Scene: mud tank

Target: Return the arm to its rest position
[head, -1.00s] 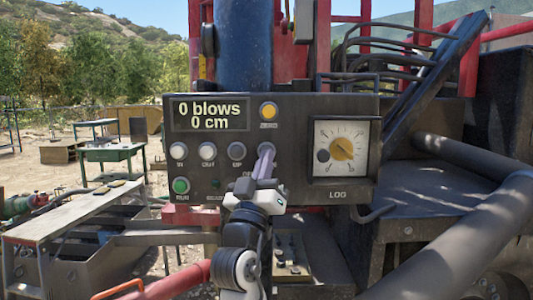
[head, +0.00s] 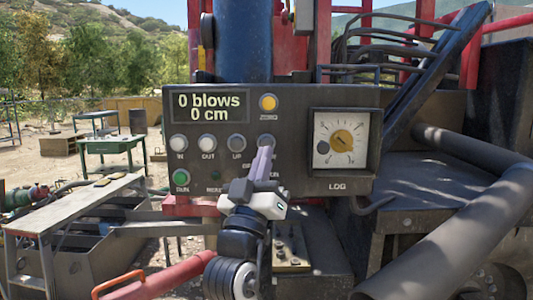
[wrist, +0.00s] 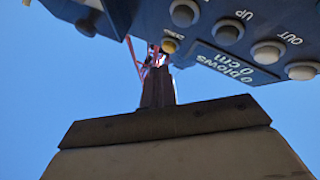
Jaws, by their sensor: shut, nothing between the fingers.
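My gripper (head: 263,152) is shut with nothing between its fingers. In the head view it points up and forward at the lower middle of the dark control panel (head: 290,118), and its tips overlap the right end of the row of white buttons. The button behind the tips is hidden, and I cannot tell whether they touch the panel. In the wrist view, the panel (wrist: 140,20) shows upside down along the top, with the dark gripper fingers (wrist: 158,85) against blue sky.
The panel has a display (head: 209,107) reading 0 blows, 0 cm, a yellow button (head: 268,102), a green button (head: 181,177) and a dial (head: 341,142). A thick grey pipe (head: 460,232) lies at right. A metal bench (head: 80,205) stands at left.

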